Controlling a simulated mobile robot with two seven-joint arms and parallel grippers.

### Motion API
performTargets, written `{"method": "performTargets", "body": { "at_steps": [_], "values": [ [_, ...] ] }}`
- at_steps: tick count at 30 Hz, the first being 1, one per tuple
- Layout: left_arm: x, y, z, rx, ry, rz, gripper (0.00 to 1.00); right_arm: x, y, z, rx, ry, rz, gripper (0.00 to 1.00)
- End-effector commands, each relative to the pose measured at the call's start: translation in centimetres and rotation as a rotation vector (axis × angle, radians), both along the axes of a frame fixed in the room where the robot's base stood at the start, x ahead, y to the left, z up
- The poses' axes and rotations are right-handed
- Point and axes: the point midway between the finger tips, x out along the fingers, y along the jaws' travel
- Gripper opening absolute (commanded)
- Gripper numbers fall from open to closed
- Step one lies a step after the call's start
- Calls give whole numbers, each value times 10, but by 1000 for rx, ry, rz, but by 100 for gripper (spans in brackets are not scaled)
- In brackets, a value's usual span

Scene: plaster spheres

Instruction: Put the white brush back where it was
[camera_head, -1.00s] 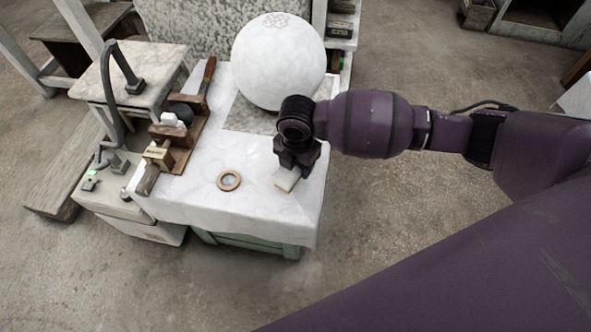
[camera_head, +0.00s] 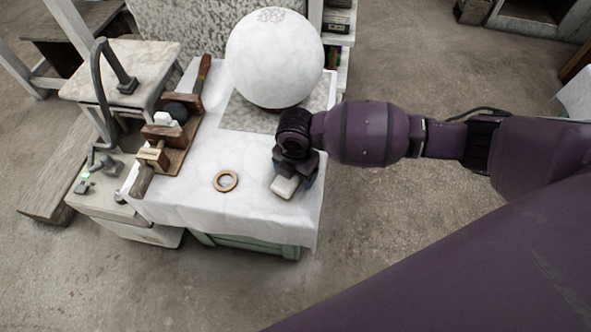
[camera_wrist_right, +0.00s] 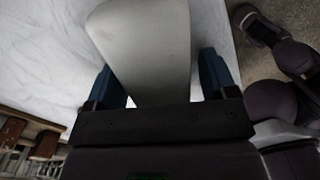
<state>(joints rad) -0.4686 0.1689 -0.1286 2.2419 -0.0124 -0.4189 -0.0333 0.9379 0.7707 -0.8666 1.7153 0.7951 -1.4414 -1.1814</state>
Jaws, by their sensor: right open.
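The white brush, a pale block-like piece (camera_head: 285,187), is at the front right of the cloth-covered table (camera_head: 200,207). My right gripper (camera_head: 297,178) is over its back end, pointing down, with its jaws open. In the right wrist view the brush (camera_wrist_right: 150,45) runs between the two blue fingers of the gripper (camera_wrist_right: 160,82). A small gap shows between the brush and the right finger; contact on the left side cannot be told. Whether the brush rests on the cloth is unclear. My left gripper is not in view.
A large white plaster sphere (camera_head: 274,58) stands behind the gripper on a grey slab (camera_head: 242,117). A wooden tool board (camera_head: 172,160) with several items lies along the left edge. Cloth around the ring is clear.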

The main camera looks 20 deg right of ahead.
Motion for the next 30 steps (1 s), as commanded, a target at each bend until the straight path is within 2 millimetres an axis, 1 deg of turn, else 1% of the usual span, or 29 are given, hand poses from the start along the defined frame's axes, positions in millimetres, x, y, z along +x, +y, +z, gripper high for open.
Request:
{"method": "performTargets", "body": {
  "at_steps": [5,8,11,15,21,25,30],
  "values": [
    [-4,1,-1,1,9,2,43,0,0,2,0,0,0,78],
    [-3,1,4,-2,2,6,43,1,0,12,-1,-4,0,78],
    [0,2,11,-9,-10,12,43,3,-1,30,-1,-10,0,78],
    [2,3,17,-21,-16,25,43,3,0,59,-1,-14,0,78],
    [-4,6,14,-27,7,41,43,2,0,96,1,-10,0,78],
    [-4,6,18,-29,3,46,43,2,0,112,0,-7,0,78],
    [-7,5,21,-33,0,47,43,1,0,123,0,-2,0,78]
  ]
}}
